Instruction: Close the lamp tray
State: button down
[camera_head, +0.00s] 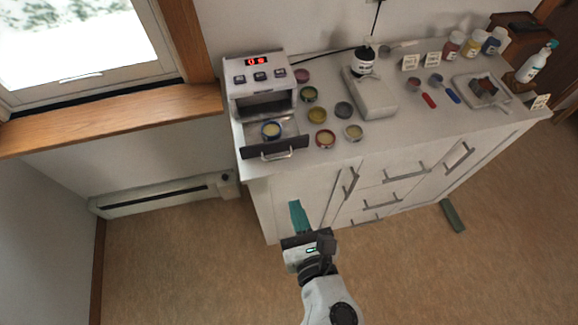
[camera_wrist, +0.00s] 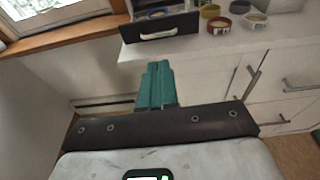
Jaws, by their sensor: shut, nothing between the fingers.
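The lamp (camera_head: 260,84) is a small white box with a red display and several dark buttons, at the left end of the cabinet top. Its tray (camera_head: 289,134) is pulled out toward me, with a dark front panel and a pale handle (camera_head: 277,155). A small jar with a blue rim (camera_head: 270,130) stands in the tray. In the wrist view the tray front (camera_wrist: 160,36) is at the top, ahead of my fingers. My gripper (camera_head: 296,207) has teal fingers, shut and empty, also in the wrist view (camera_wrist: 157,68). It is in front of the cabinet, apart from the tray.
Several small open jars (camera_head: 317,115) stand right of the lamp and tray. A grey-white device (camera_head: 370,95) lies farther right on the white cabinet (camera_head: 415,140). A window sill (camera_head: 110,118) is at left. The floor in front is mostly clear.

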send_near(272, 122)
jog(key=s, duration=0.1)
jog(key=s+f, duration=0.2)
jog(key=shift+s+d+f, duration=0.15)
jog(key=shift+s+d, duration=0.25)
jog(key=x, duration=0.4)
jog(key=r+x, duration=0.1)
jog(key=x, duration=0.2)
jog(key=r+b+x, duration=0.1)
jog(key=x, duration=0.3)
jog(key=shift+w, duration=0.55)
jog(key=shift+w+a, duration=0.15)
jog(key=shift+w, duration=0.2)
jog(key=shift+w+r, duration=0.15)
jog(key=shift+r, duration=0.1)
jog(key=shift+r, duration=0.1)
